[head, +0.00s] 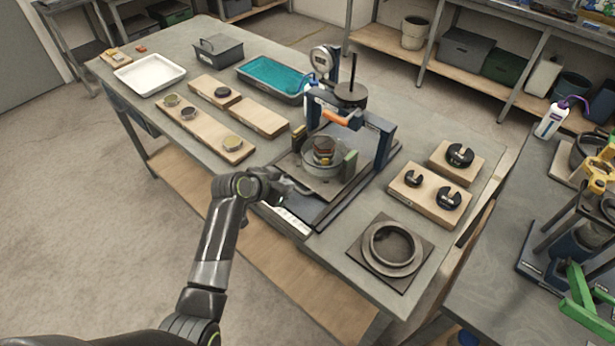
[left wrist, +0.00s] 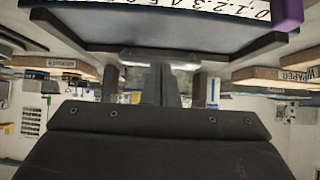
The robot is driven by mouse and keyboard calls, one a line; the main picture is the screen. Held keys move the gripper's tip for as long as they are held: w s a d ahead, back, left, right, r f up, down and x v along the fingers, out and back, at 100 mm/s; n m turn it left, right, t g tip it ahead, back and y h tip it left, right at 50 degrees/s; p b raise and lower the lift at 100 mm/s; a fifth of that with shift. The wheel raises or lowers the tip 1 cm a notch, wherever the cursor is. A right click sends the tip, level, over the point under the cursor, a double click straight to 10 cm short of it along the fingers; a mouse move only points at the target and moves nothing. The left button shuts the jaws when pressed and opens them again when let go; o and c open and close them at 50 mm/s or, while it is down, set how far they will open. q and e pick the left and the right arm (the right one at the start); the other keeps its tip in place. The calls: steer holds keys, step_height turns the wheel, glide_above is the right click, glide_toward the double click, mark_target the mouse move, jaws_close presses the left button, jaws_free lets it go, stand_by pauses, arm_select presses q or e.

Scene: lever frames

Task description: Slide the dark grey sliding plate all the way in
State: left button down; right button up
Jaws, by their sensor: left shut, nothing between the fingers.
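The dark grey sliding plate (head: 322,189) lies flat in the base of the blue lever frame (head: 381,146). A round metal ring with a brownish piece inside (head: 322,150) stands on it, between small green blocks. My left gripper (head: 284,188) is at the plate's near-left edge, shut and empty. I cannot tell whether it touches the plate. In the left wrist view the closed fingers (left wrist: 160,84) point at a dark edge below a white numbered scale (left wrist: 215,5). The far end of the plate is hidden by the ring and frame. My right gripper is not in view.
A dial gauge (head: 323,62) and orange-handled lever (head: 336,118) rise above the frame. Boards with black slotted weights (head: 432,199) and a round ring on a square plate (head: 392,248) stand to the right. A teal tray (head: 272,76) and wooden boards lie behind left.

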mark_target(310, 163)
arm_select(q)
steer(key=shift+w+d+b, duration=0.7)
steer(key=shift+w+d, duration=0.3)
steer(key=shift+w, duration=0.3)
steer(key=shift+w+d+b, duration=0.65)
steer(key=shift+w+d, duration=0.35)
steer(key=shift+w, duration=0.25)
steer(key=shift+w+d+f+b, duration=0.1)
steer(key=shift+w+d+b, duration=0.5)
steer(key=shift+w, duration=0.15)
steer(key=shift+w+d+b, duration=0.55)
steer(key=shift+w, duration=0.2)
steer(key=shift+s+a+r+p, duration=0.25)
steer(key=shift+r+p, duration=0.15)
steer(key=shift+p, duration=0.45)
steer(key=p+v, duration=0.4)
steer(key=p, duration=0.1)
steer(key=shift+s+a+f, duration=0.2)
steer(key=shift+s+a, duration=0.1)
steer(key=shift+s, duration=0.2)
steer(key=shift+s+a+r+p, duration=0.15)
steer(key=shift+s+a+p, duration=0.25)
steer(key=shift+p, duration=0.3)
